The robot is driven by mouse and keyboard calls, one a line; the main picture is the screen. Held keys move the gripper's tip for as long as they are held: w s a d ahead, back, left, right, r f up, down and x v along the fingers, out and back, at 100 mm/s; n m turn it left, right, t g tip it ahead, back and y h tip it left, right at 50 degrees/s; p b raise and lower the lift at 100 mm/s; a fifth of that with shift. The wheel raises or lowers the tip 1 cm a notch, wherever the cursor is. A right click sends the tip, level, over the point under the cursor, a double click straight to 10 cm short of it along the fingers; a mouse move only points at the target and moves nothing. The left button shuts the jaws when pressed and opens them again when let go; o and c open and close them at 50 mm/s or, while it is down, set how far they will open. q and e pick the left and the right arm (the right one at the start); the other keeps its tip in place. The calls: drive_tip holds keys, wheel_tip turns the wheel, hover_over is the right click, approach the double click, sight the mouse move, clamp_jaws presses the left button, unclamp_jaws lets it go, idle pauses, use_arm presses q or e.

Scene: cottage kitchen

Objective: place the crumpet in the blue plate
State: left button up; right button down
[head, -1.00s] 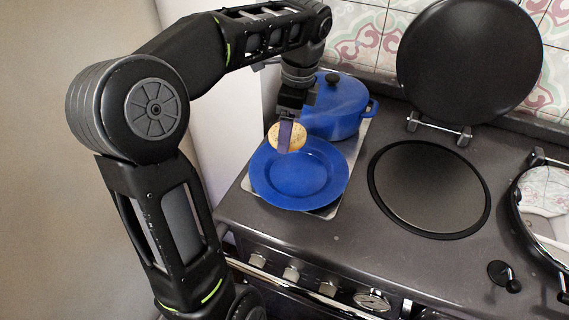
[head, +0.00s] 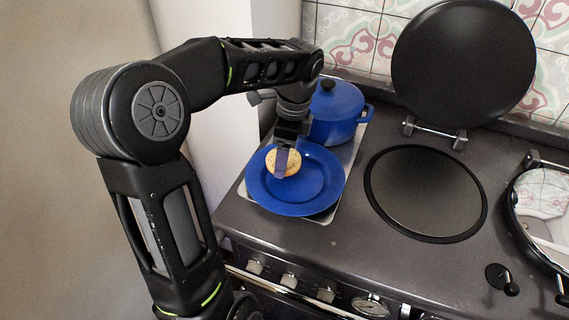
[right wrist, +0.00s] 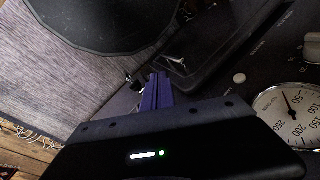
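The crumpet (head: 291,168) is a pale golden disc in the head view. My left gripper (head: 282,163) is shut on it, with a purple finger across its face. The blue plate (head: 318,193) lies on the left of the stove top, in front of the blue pot. The crumpet appears over the plate's upper left part, tilted; I cannot tell whether it touches the plate. My right gripper (right wrist: 157,92) shows only in the right wrist view, its purple fingers close together with nothing between them.
A blue lidded pot (head: 337,112) stands right behind the plate. A round hotplate (head: 425,193) with a raised black lid (head: 463,62) is to the right. A temperature gauge (right wrist: 290,112) is near my right gripper in the right wrist view.

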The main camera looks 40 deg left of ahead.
use_arm(q)
drive_tip(key=shift+f, duration=1.85)
drive_tip(key=shift+f, duration=0.15)
drive_tip(key=o, duration=0.7)
drive_tip(key=shift+w+d+r, duration=0.1)
drive_tip(key=shift+d+r, duration=0.1)
drive_tip(key=shift+r, duration=1.75)
drive_tip(key=shift+w+d+r, duration=0.1)
drive_tip(key=shift+d+r, duration=0.1)
drive_tip(key=shift+r, duration=1.75)
